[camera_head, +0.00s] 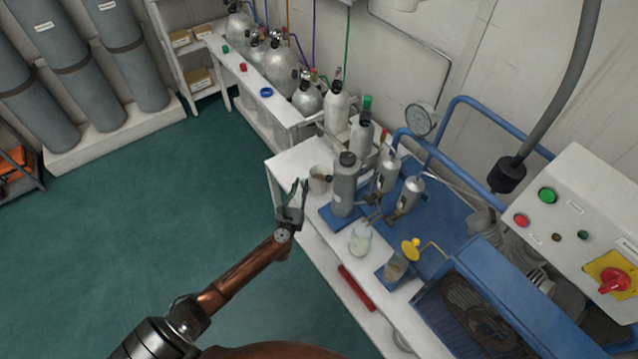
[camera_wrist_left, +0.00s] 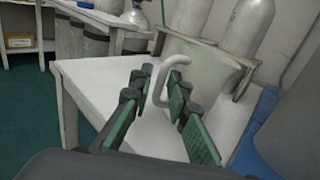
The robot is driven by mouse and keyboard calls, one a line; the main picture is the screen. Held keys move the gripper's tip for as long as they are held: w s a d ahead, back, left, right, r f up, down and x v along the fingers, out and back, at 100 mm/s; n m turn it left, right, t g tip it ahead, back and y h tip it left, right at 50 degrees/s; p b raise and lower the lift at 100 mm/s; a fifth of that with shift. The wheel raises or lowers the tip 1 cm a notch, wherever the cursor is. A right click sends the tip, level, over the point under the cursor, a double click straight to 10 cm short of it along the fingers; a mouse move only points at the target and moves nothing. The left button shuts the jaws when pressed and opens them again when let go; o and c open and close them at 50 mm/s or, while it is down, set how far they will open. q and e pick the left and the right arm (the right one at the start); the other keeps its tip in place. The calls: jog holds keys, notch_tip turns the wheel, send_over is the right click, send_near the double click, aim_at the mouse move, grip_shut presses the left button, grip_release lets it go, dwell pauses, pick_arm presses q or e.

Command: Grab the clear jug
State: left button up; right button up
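The clear jug (camera_head: 319,180) is a pale, see-through vessel near the left end of the white bench, beside a grey cylinder. In the left wrist view the jug (camera_wrist_left: 212,76) stands upright with its curved handle (camera_wrist_left: 160,85) toward me. My left gripper (camera_head: 299,188) is at the bench's edge, just left of the jug. In the wrist view its green-padded fingers (camera_wrist_left: 158,100) are open, with the handle showing between and beyond them. I cannot tell whether they touch it. My right gripper is not in view.
Blue piping and a control panel (camera_head: 580,215) stand at right. The green floor at left is open.

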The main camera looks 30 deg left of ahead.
pick_arm(q)
jog(key=shift+w+a, duration=0.2)
jog(key=shift+w, duration=0.3)
jog(key=shift+c, duration=0.4)
grip_shut()
jog(key=shift+r, duration=0.1)
